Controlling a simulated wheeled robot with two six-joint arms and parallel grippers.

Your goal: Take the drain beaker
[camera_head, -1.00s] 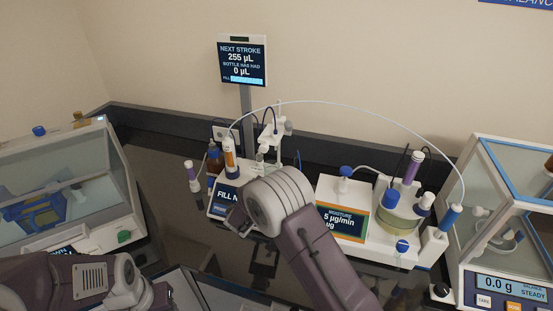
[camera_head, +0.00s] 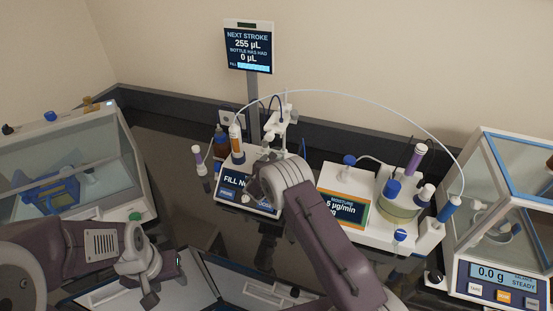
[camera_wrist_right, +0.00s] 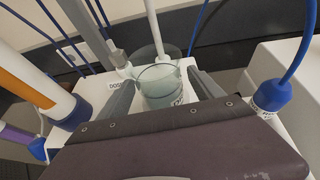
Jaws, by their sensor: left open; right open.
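The drain beaker (camera_wrist_right: 160,84) is a clear glass vessel with faint print. In the right wrist view it stands upright on the white dosing unit, beneath a white tube. My right gripper (camera_wrist_right: 160,92) is open, with one dark finger on each side of the beaker. I cannot tell whether either finger touches the glass. In the head view my right wrist (camera_head: 278,182) is over the front of the dosing unit (camera_head: 234,186) and hides most of the beaker there. My left gripper (camera_head: 165,280) is open and empty at the lower left, over the bench front.
An orange-labelled syringe (camera_wrist_right: 25,82) is close on the left and a blue-capped tube (camera_wrist_right: 272,95) on the right in the wrist view. The moisture meter (camera_head: 345,208) and balance (camera_head: 500,275) stand to the right. A glass-fronted cabinet (camera_head: 70,165) is at left.

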